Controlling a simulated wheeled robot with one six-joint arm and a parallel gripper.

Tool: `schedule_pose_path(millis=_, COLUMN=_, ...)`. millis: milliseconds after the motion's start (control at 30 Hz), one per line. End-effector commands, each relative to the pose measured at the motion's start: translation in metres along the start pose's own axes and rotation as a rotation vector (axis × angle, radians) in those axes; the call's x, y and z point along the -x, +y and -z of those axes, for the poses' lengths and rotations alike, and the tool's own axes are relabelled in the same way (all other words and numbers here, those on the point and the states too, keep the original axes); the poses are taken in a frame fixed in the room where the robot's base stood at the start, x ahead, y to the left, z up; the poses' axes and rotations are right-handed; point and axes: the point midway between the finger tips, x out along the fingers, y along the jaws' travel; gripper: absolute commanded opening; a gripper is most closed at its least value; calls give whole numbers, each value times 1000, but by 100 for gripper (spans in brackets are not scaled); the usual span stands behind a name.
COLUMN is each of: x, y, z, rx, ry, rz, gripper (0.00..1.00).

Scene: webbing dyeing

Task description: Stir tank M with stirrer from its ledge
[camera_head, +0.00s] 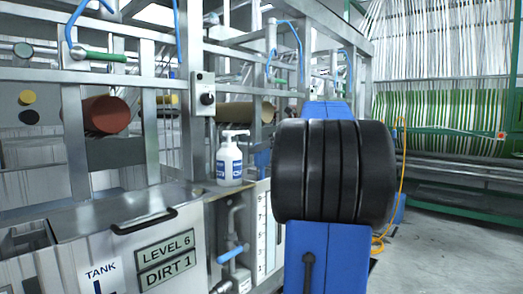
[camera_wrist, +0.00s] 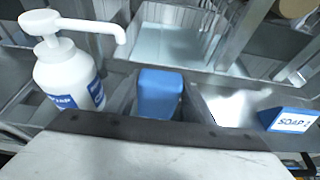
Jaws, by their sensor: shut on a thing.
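In the wrist view, my gripper (camera_wrist: 157,112) is at the centre, behind the pale slab with a dark edge along the bottom. It is shut on a blue block-shaped part (camera_wrist: 158,90), which looks like the stirrer's handle. The rest of the stirrer is hidden. A metal basin (camera_wrist: 170,45) with a pale inside lies beyond it; I cannot read which tank this is. In the head view, my blue and black arm covers the middle right and hides my gripper. No label for tank M shows.
A white pump bottle (camera_head: 229,160) stands on the ledge; it is close on the left in the wrist view (camera_wrist: 68,75). A blue SOAP 2 block (camera_wrist: 290,120) is at right. Tank L (camera_head: 130,240) is at left in the head view. Open floor (camera_head: 450,250) is at right.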

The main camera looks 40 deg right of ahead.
Motion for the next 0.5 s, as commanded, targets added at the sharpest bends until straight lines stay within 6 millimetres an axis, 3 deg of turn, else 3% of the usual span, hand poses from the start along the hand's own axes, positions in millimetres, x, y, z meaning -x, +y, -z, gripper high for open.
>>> schedule_pose_path(millis=500, x=18, y=0, z=-44, rx=2, ry=-1, rz=0, gripper=9)
